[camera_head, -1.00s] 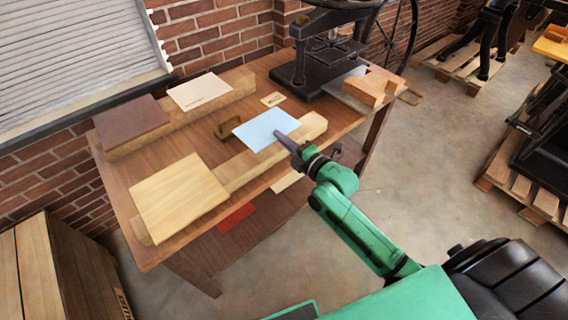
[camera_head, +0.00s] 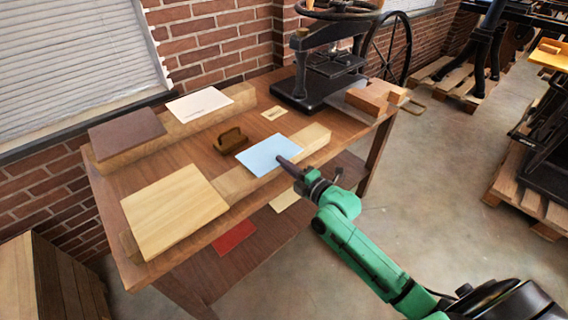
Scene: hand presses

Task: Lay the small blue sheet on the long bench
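The small blue sheet (camera_head: 262,157) lies on a long pale wooden block (camera_head: 235,182) near the front edge of a brown wooden table (camera_head: 160,176). The sheet overhangs the block's far side. My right gripper (camera_head: 284,161) reaches in from the lower right, with its dark finger over the sheet's right edge. I cannot tell whether the fingers are shut on the sheet. My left gripper is out of view. Which surface is called the long bench is not clear from the view.
A black hand press (camera_head: 318,90) and a wooden block (camera_head: 367,99) stand at the table's right end. A brown board (camera_head: 126,132) and a white sheet (camera_head: 199,103) lie on the back block. A pale board (camera_head: 174,209) is front left. A brown holder (camera_head: 230,141) stands mid-table.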

